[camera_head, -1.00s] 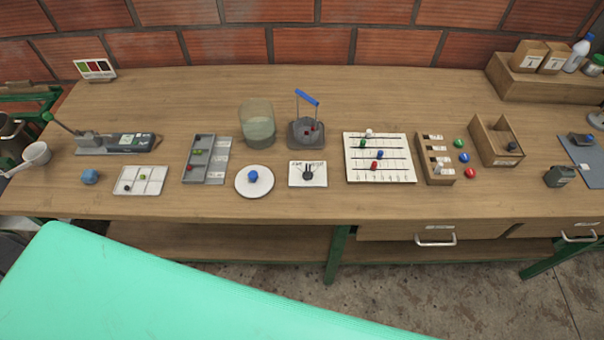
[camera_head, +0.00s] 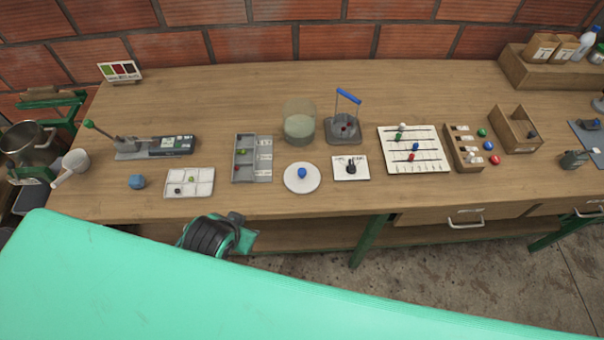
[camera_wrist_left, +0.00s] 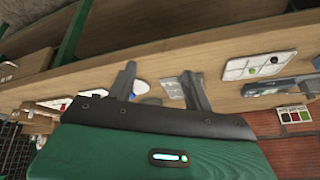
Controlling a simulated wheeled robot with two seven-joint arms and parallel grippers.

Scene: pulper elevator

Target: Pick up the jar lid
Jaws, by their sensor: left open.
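The jar lid (camera_head: 302,178), a round white disc with a blue knob, lies flat near the front of the workbench (camera_head: 330,205). An open glass jar (camera_head: 299,124) stands behind it. My left gripper (camera_head: 216,237) shows as a dark shape below the bench's front edge, left of and nearer than the lid; its fingers cannot be made out there. In the left wrist view the left gripper (camera_wrist_left: 160,88) is open with two spread grey fingers and nothing held. A white piece, likely the lid (camera_wrist_left: 141,87), shows beyond them, partly hidden by one finger. My right gripper is out of view.
A grey sorting tray (camera_head: 252,158) is left of the lid and a small white card (camera_head: 351,168) right of it.

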